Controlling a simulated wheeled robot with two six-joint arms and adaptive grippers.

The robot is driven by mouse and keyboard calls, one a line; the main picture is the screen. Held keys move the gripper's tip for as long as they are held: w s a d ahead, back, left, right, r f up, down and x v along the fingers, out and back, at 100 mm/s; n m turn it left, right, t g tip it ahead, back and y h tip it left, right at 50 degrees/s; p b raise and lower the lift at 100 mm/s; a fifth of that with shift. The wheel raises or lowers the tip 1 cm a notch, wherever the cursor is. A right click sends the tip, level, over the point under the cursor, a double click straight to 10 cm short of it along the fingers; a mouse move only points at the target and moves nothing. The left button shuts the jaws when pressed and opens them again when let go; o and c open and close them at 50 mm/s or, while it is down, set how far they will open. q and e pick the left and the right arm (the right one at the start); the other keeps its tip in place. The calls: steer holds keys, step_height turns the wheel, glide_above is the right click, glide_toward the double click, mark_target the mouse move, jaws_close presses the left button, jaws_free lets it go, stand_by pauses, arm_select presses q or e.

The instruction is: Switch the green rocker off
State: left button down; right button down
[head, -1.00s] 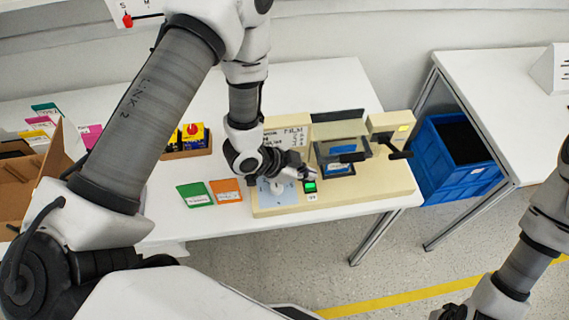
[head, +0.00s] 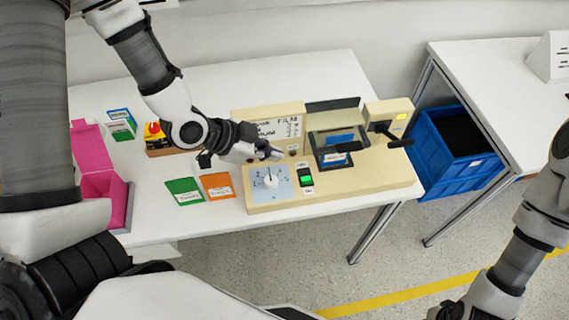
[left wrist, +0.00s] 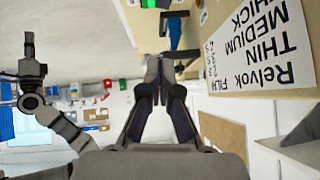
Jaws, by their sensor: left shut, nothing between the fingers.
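The green rocker (head: 306,178) sits in a black frame on the front of the cream film machine (head: 350,186), just right of the white rotary dial (head: 270,180). It shows bright green in its lower part and dark above. My left gripper (head: 275,153) is shut and empty, above and behind the dial, up and left of the rocker and apart from it. In the left wrist view its fingers (left wrist: 159,78) meet, with nothing between them.
A sign (head: 278,131) and a framed tray (head: 336,145) stand on the machine. A black lever (head: 395,138) sticks out at its right. Green (head: 184,191) and orange (head: 217,186) cards lie left of it. A blue crate (head: 455,155) stands under the right table.

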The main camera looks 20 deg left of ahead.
arm_select(q)
steer(key=shift+a, duration=0.25)
arm_select(e)
step_height(320, 180, down, 2)
arm_select(q)
steer(key=p, duration=0.1)
glide_above(308, 171)
steer(key=s+a, duration=0.2)
steer(key=f, duration=0.7)
steer(key=shift+s+d, duration=0.15)
steer(key=shift+d, duration=0.05)
steer(key=f, duration=0.3)
steer(key=shift+w+a+f+p, duration=0.2)
steer(key=shift+w+a+p, duration=0.05)
steer(key=shift+p, duration=0.15)
steer(key=shift+f, duration=0.3)
arm_select(e)
step_height(308, 171, up, 2)
steer(key=shift+r, duration=0.1)
steer(key=shift+s, duration=0.1)
